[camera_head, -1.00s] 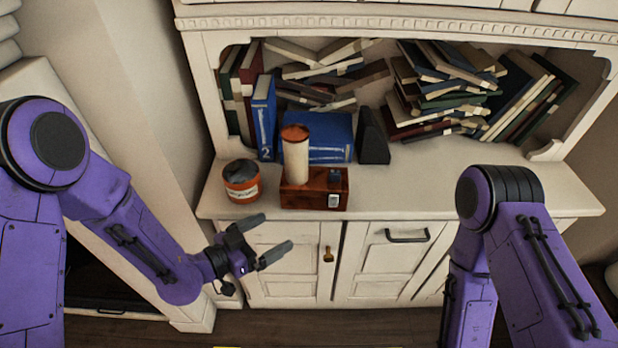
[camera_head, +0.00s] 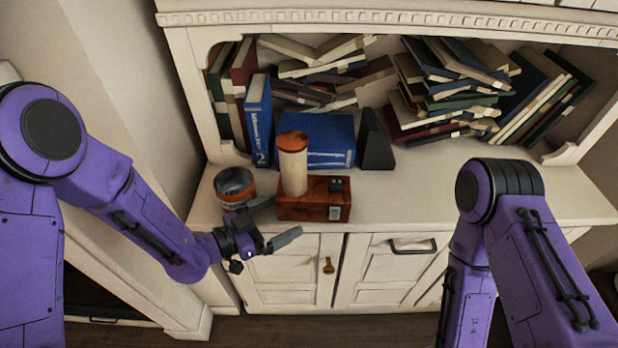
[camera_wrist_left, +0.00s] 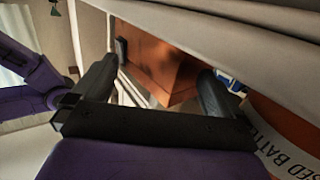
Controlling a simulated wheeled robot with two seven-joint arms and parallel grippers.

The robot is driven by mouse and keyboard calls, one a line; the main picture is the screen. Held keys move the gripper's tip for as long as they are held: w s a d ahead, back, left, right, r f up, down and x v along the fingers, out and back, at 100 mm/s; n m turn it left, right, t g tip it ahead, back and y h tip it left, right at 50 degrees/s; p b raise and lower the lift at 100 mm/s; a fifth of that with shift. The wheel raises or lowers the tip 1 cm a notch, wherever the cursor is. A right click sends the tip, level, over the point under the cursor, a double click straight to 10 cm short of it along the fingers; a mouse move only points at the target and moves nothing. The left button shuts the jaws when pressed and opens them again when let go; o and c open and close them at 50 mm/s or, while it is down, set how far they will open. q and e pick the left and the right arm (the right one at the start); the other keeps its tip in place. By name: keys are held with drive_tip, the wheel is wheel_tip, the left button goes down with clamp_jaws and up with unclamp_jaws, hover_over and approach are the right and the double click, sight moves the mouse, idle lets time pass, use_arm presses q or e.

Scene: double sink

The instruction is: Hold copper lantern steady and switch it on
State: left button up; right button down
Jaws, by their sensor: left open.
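The copper lantern (camera_head: 300,208) stands on the white cabinet top. It has a reddish-brown box base, a pale cylinder (camera_head: 293,174) with a copper cap at its left, and a small dark switch-like part (camera_head: 336,185) at its right. My left gripper (camera_head: 286,216) is open and empty, just in front of and left of the base, at the counter's front edge. In the left wrist view, the brown base (camera_wrist_left: 165,60) shows beyond and between the open fingers, with no clear contact. My right arm shows in the head view, but its gripper is out of sight.
An orange can (camera_head: 235,188) stands left of the lantern, close behind my left gripper; its lettered label (camera_wrist_left: 285,150) shows in the wrist view. A blue book (camera_head: 325,140) and a black wedge (camera_head: 376,142) stand behind. The counter (camera_head: 450,185) is clear to the right.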

sight(310, 203)
use_arm(q)
drive_tip(key=x, duration=0.8)
drive_tip(key=shift+w+d+b, duration=0.1)
drive_tip(key=shift+d+b, duration=0.1)
drive_tip(key=shift+b, duration=0.2)
clamp_jaws()
drive_tip(key=shift+c, duration=1.4)
unclamp_jaws()
